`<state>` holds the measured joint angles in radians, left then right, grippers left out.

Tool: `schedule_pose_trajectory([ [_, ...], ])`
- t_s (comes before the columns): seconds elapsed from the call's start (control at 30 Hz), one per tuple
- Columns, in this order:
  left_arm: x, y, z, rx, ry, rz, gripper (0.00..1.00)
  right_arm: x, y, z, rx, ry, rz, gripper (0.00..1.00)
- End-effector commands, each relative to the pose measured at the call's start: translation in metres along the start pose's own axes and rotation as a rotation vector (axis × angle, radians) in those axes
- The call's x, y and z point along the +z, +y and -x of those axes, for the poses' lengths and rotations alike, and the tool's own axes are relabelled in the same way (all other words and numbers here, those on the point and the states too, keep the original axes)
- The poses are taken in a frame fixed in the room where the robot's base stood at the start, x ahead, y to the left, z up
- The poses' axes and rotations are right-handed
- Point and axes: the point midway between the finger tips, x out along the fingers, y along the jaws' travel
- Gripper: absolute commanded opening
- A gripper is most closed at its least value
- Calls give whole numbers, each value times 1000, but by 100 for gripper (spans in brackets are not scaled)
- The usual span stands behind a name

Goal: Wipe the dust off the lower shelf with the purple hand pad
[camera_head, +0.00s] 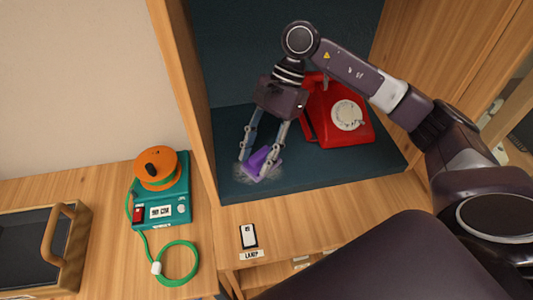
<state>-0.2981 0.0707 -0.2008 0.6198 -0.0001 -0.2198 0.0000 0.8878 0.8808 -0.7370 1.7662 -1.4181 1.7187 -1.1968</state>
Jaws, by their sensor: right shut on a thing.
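The purple hand pad (259,164) is held by my right gripper (258,160), which is shut on it. The pad is low over the front left part of the dark teal lower shelf (310,178). A hazy grey patch of dust (250,172) shows on the shelf around the pad. I cannot tell whether the pad touches the surface. My left gripper is not in view.
A red dial phone (340,112) stands on the shelf, right of my gripper and partly behind my arm. Wooden side panels bound the shelf. On the counter at left are an orange and green device (160,190) with a green cord and a dark tray (30,250).

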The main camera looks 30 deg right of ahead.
Motion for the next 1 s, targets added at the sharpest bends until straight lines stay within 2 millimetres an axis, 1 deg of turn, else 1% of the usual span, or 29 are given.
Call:
schedule_pose_trajectory([
  [0.03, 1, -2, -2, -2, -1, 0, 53, 2, -3, -5, 4, 0, 0, 0],
  [0.1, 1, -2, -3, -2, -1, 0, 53, 7, -6, -7, 5, -1, 0, 0],
  [0.47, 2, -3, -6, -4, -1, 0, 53, 18, -17, -13, 4, 0, 0, 0],
  [0.8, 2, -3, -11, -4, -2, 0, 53, 38, -34, -21, 2, 0, 0, 0],
  [1.0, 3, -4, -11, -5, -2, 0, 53, 39, -35, -21, 1, -2, 0, 0],
])
